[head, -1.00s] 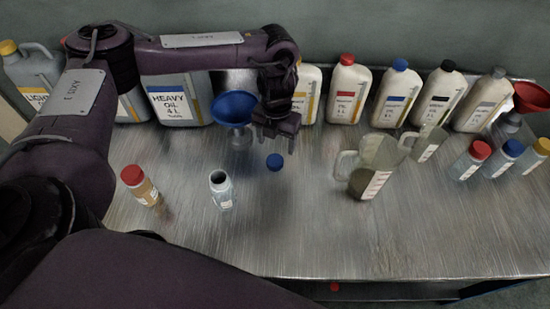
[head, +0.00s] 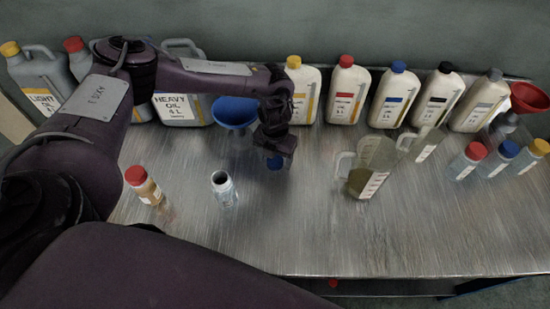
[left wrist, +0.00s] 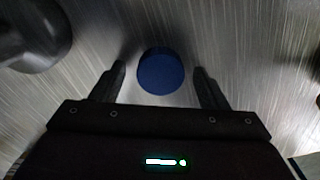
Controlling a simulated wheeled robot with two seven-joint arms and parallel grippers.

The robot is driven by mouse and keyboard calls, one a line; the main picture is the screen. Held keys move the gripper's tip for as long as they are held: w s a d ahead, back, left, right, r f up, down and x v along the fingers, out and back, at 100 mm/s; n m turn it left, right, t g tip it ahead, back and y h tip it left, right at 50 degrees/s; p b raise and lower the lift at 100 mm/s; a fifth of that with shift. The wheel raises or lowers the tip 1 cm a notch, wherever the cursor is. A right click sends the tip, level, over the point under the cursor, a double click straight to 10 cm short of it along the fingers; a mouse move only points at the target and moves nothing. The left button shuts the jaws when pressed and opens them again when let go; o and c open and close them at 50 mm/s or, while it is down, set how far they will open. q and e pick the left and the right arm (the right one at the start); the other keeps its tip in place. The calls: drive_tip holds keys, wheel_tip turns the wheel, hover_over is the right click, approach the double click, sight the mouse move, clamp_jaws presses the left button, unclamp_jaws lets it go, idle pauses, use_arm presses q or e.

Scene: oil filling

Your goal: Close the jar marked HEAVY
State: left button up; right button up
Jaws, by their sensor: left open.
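An uncapped clear jar (head: 225,190) stands upright on the metal table, left of my left gripper. Its label is too small to read. A loose blue cap (head: 274,163) lies on the table to the right of that jar. My left gripper (head: 277,155) is over the cap and partly hides it in the head view. In the left wrist view the blue cap (left wrist: 161,72) sits between the tips of the two spread fingers of the left gripper (left wrist: 160,78), with a gap on both sides. My right gripper is not in view.
A red-capped jar (head: 143,186) stands left of the open jar. A blue funnel (head: 234,112) and the HEAVY OIL can (head: 178,108) stand behind. A measuring jug (head: 370,168) with dark liquid stands to the right. Several capped bottles line the back. The front middle is clear.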

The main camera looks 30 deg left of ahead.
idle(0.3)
use_arm(q)
drive_tip(key=c, duration=1)
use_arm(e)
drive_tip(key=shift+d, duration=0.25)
use_arm(q)
wheel_tip(320, 180, up, 11)
drive_tip(key=b, duration=0.2)
wheel_tip(320, 180, up, 9)
drive_tip(key=p, duration=0.2)
hover_over(275, 160)
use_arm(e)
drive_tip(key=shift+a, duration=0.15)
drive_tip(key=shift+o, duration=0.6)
